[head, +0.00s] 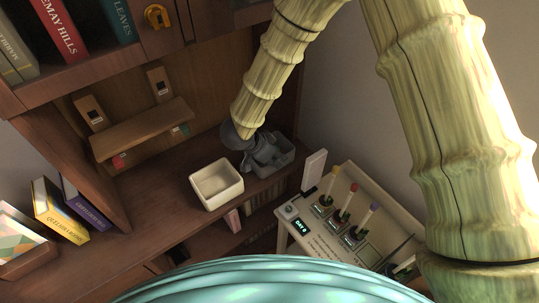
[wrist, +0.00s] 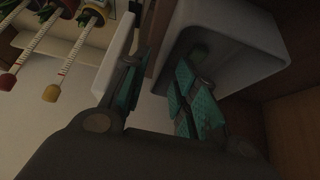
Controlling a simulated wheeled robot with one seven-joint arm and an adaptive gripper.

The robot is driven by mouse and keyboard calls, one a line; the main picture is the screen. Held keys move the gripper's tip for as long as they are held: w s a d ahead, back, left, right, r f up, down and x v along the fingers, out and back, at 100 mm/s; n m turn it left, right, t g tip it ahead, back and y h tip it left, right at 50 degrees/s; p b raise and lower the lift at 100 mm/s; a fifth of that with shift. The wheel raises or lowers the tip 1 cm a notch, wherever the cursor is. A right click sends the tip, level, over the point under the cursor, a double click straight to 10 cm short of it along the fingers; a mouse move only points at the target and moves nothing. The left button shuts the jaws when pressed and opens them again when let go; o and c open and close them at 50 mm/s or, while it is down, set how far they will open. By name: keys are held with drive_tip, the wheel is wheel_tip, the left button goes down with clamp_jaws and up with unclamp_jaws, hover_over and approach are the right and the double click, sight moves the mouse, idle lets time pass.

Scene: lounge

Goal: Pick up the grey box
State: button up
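The grey box (head: 287,160) is a small open-topped container on the wooden shelf, right of the cream box. My gripper (head: 264,152) is at it in the head view and hides its left part. In the wrist view the grey box (wrist: 240,48) fills the upper middle, with its opening in shadow. My gripper (wrist: 165,72) shows there with its fingers apart. One finger is outside the box's left wall and the teal-padded other finger is over the opening, so the wall lies between them. I cannot tell whether either finger touches the wall.
The cream box (head: 217,187) stands close left of the grey box. A white upright panel (head: 313,170) and a console with several coloured-capped rods (head: 345,215) are close on the right. Books (head: 60,212) stand at the far left. A small wooden ledge (head: 142,130) is behind.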

drive_tip(key=shift+p+x, duration=0.4)
drive_tip(key=shift+x, duration=1.3)
clamp_jaws()
